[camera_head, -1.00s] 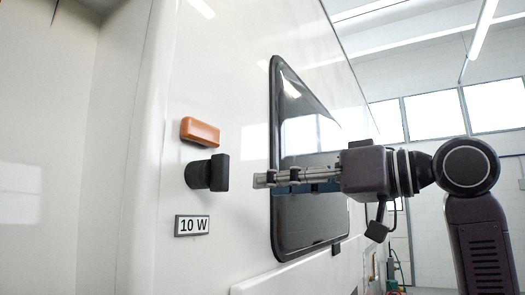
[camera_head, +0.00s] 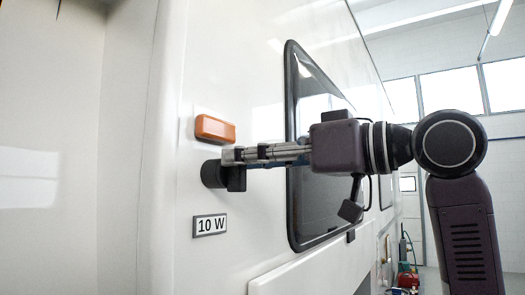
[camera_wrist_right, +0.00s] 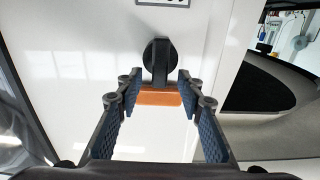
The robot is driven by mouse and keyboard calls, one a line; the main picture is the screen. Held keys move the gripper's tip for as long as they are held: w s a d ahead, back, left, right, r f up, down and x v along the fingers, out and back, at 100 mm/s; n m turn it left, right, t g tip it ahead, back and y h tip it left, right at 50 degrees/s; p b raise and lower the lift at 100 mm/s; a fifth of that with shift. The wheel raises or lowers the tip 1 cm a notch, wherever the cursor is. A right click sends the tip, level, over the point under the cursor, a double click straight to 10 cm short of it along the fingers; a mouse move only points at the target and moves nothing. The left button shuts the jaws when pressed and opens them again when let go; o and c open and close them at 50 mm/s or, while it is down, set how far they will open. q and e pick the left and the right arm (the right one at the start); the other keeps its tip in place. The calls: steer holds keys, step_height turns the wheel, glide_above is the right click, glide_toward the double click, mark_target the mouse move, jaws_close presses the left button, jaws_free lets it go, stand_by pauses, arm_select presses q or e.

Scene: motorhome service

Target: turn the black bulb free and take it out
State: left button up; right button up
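The black bulb (camera_head: 212,174) sits in the white motorhome wall, with its flat grip tab (camera_head: 237,180) sticking out. My right gripper (camera_head: 232,156) reaches in from the right, its fingertips at the upper part of the tab and hiding some of it. In the right wrist view, the bulb (camera_wrist_right: 160,52) shows round with its tab between the two fingertips of the open right gripper (camera_wrist_right: 159,84). Gaps show on both sides of the tab. My left gripper is in neither view.
An orange lamp (camera_head: 215,129) is on the wall just above the bulb, close to the fingers. A "10 W" label (camera_head: 209,225) is below it. A dark framed window (camera_head: 318,205) lies behind my right gripper. The wall left of the bulb is clear.

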steer(key=shift+d, duration=0.1)
jaws_close()
stand_by(0.4)
steer(key=n, duration=0.2)
steer(key=n+p, duration=0.1)
steer(key=n, duration=0.1)
steer(key=s+n, duration=0.1)
steer(key=n, duration=0.2)
steer(key=shift+a+f+p, duration=0.2)
steer(key=shift+a+p, duration=0.2)
